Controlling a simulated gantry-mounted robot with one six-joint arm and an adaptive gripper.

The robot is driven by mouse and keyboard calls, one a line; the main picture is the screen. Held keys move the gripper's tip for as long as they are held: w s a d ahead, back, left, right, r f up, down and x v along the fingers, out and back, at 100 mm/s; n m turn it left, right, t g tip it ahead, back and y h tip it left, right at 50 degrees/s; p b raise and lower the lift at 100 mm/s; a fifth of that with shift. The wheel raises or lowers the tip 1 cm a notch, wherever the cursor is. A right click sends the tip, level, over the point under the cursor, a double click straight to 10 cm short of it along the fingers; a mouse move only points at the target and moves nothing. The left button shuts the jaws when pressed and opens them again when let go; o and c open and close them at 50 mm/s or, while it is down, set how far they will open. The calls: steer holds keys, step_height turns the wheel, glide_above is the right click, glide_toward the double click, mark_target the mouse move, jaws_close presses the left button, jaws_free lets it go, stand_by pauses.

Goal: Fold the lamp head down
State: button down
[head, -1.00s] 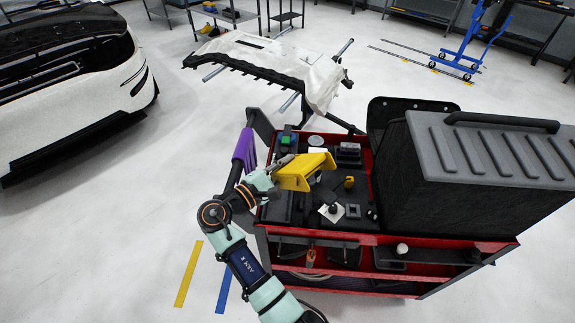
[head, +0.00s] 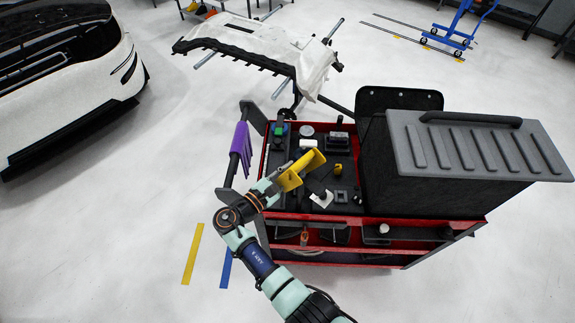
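A yellow angular piece (head: 302,170), which looks like the lamp head, stands tilted above the left part of the red cart's black top. It shows narrow, with a slanted face to the upper right. My gripper (head: 283,178) is right at its lower left side and overlaps it in the view. The fingers are small and partly hidden against the yellow, so I cannot tell whether they are open or shut on it. Any lamp base or hinge under the yellow piece is hidden or too small to make out.
The red cart (head: 345,228) carries a large black case with a grey ridged lid (head: 470,150) at right. Small tools, a white square (head: 321,199) and a small yellow item (head: 337,169) lie near the lamp. Purple strips (head: 241,150) hang at the cart's left.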

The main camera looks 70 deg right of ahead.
steer(key=c, duration=1.2)
jaws_free()
steer(key=shift+c, duration=0.2)
steer(key=v, duration=1.2)
